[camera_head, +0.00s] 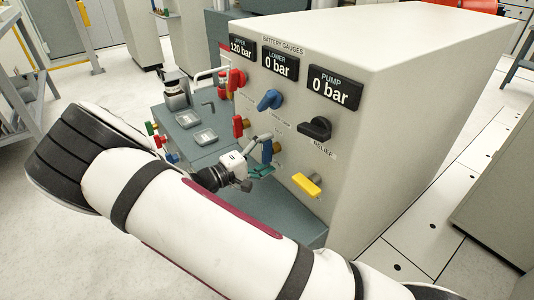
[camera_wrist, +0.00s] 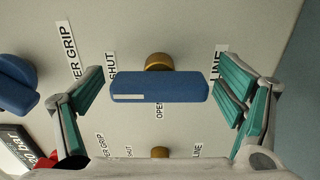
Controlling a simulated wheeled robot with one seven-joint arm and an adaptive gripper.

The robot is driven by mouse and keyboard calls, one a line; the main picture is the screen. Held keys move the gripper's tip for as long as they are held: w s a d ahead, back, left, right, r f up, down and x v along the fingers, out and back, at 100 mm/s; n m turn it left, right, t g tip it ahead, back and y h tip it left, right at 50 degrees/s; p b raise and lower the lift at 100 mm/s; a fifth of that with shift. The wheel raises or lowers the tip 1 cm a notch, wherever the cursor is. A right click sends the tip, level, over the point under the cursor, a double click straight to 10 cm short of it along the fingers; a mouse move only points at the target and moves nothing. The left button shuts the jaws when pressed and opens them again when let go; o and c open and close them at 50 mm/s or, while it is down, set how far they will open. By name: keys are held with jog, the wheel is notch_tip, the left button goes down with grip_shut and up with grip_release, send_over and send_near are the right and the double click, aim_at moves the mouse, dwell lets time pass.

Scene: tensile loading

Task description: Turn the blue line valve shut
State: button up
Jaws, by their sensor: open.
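The blue line valve handle (camera_wrist: 160,88) is a blue bar on a brass stem (camera_wrist: 158,61), lying crosswise in the wrist view. LINE (camera_wrist: 219,62), SHUT (camera_wrist: 111,66) and a partly covered OPEN label (camera_wrist: 159,108) are printed around it. My gripper (camera_wrist: 160,95) is open, with a teal-padded finger at each end of the bar. Whether either finger touches it I cannot tell. In the head view the handle (camera_head: 267,152) shows between the fingers of my gripper (camera_head: 261,155), low on the panel face.
Another blue handle (camera_head: 270,100) sits above, with red handles (camera_head: 238,127) to the left. A black relief knob (camera_head: 316,128) and yellow handle (camera_head: 306,186) are to the right. Gauges read 120, 0 and 0 bar. A grey bench (camera_head: 187,140) stands left of the panel.

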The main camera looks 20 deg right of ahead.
jog(key=v, duration=1.2)
jog(key=shift+a, duration=0.1)
